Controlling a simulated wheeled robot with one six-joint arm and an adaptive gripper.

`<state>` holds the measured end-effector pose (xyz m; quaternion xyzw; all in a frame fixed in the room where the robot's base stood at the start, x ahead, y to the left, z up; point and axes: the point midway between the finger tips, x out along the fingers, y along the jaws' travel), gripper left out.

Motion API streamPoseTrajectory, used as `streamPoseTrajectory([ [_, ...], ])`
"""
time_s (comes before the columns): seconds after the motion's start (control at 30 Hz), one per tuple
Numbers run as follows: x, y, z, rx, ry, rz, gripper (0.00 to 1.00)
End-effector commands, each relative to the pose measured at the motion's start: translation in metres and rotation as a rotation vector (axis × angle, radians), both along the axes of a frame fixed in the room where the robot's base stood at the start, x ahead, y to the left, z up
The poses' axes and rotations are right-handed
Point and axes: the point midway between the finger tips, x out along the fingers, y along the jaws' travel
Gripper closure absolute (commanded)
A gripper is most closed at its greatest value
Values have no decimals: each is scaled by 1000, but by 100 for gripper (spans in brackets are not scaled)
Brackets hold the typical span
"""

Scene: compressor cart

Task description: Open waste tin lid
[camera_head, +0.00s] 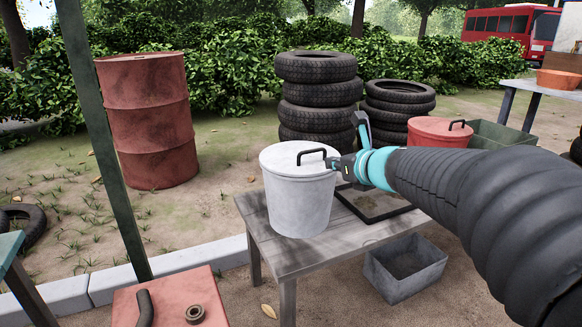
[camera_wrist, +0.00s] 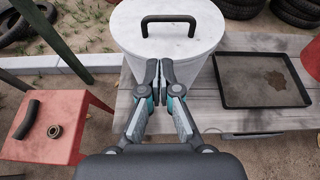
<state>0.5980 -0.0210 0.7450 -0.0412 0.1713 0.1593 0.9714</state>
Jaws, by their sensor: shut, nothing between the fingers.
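A white round tin (camera_head: 298,195) with a white lid (camera_head: 290,156) stands upright on a grey wooden bench. The lid sits flat on the tin and has a black arched handle (camera_head: 312,155). In the wrist view the lid (camera_wrist: 190,35) and its handle (camera_wrist: 168,22) are at the top middle. My gripper (camera_wrist: 159,68) is shut and empty, its fingertips just in front of the tin's near rim and short of the handle.
A black tray (camera_wrist: 262,82) lies on the bench (camera_head: 262,225) right of the tin. A red tin with a handled lid (camera_head: 438,132) stands further right. A grey bin (camera_head: 405,268) is below the bench. A red table (camera_wrist: 60,125) with a pipe and ring is at left.

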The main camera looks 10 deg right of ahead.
Motion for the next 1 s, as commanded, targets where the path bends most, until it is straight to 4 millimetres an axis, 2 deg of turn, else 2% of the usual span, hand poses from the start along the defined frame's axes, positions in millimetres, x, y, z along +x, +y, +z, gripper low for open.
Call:
streamPoseTrajectory([
  [0.23,22,2,-8,45,5,-26,100],
  [0.63,79,20,-29,41,5,-24,100],
  [0.8,91,24,-33,40,4,-23,100],
  [1.0,94,25,-34,39,3,-23,100],
])
